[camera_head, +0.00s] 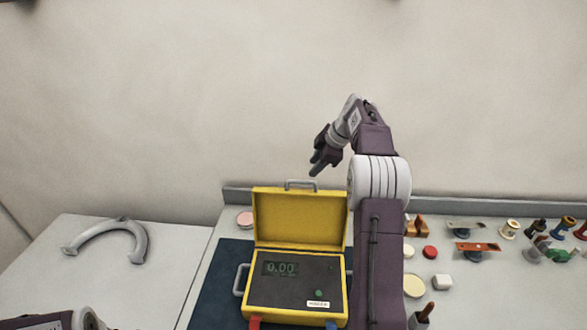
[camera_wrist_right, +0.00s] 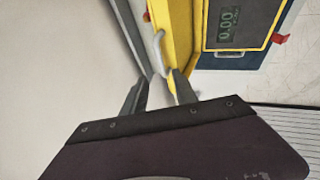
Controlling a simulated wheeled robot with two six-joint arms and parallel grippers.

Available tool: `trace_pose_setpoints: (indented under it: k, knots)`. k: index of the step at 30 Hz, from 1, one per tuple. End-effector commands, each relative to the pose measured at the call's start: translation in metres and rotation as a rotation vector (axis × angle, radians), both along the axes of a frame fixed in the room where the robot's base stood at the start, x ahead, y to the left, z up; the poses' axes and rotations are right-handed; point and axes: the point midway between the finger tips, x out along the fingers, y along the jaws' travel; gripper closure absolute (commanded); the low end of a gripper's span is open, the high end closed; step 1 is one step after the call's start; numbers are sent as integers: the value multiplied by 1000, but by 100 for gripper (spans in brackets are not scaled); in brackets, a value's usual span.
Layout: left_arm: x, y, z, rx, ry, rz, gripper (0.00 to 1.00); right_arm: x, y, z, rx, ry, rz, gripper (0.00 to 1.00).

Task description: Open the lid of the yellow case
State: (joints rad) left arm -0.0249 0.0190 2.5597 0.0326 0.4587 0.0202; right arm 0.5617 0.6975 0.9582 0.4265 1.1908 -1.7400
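The yellow case (camera_head: 297,280) stands on a dark blue mat, with its lid (camera_head: 299,217) raised to about upright at the back. A grey handle (camera_head: 301,183) sits on the lid's top edge. The dark front panel shows a display reading 0.00. My right gripper (camera_head: 315,172) is above and slightly right of the lid handle. My left gripper is not visible; only part of my left arm shows at the lower left.
The dark blue mat (camera_head: 212,285) lies under the case. A grey curved part (camera_head: 108,235) lies on the left table. Several small parts, including a red disc (camera_head: 430,252) and a white block (camera_head: 443,282), are to the right. A low grey ledge (camera_head: 236,192) runs along the back.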

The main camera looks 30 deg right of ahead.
Motion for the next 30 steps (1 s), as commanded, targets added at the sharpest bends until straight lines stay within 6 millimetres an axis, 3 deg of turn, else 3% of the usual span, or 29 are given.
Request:
trace_pose_setpoints:
  k: [5, 18, 27, 30]
  knots:
    - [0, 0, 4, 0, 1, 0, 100, 5, 3, -9, 1, 3, 1, 66]
    - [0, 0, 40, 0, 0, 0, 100, 40, 16, -75, 0, 2, 1, 66]
    - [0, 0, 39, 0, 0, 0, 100, 42, 16, -80, -1, -1, 1, 66]
    - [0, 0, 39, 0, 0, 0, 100, 42, 16, -80, -2, -1, 0, 93]
